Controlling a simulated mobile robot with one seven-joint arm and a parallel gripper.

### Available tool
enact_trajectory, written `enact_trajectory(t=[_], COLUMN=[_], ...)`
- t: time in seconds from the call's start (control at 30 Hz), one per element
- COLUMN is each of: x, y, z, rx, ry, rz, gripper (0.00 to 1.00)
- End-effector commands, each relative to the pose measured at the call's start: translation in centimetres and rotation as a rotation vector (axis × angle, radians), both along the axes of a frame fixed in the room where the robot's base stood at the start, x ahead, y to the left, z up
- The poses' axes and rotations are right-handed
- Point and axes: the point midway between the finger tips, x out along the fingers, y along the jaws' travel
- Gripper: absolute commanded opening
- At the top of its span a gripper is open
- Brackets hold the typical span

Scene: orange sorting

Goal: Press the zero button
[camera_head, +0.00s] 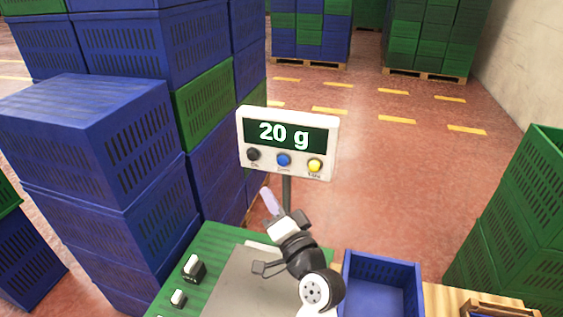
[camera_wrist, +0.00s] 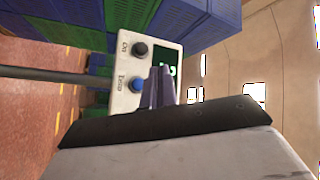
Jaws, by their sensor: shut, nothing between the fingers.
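The scale's white display panel (camera_head: 288,168) stands on a pole and reads "20 g". Under its screen are a black button (camera_head: 253,154), a blue button (camera_head: 284,160) and a yellow button (camera_head: 315,165). My gripper (camera_head: 266,193) is shut and empty, its fingertips pointing up just below the panel. The black button (camera_wrist: 140,50) also shows there; the yellow one is hidden. I cannot tell whether the fingertips touch the panel.
Stacked blue crates (camera_head: 95,130) rise close at the left, and green crates (camera_head: 520,220) stand at the right. The metal weighing plate (camera_head: 240,285) and an open blue crate (camera_head: 383,262) lie below. The floor behind the panel is clear.

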Motion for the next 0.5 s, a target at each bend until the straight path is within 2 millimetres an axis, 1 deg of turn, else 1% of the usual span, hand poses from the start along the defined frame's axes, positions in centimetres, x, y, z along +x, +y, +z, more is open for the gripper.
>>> enact_trajectory(t=[0.27, 0.37, 0.5], x=[0.3, 0.9, 2.6], y=[0.0, -0.2, -0.8], z=[0.0, 0.1, 0.2], rx=[0.0, -0.001, -0.001], ry=[-0.002, -0.002, -0.004], rz=[-0.001, -0.001, -0.001], gripper=[0.0, 0.0, 0.0])
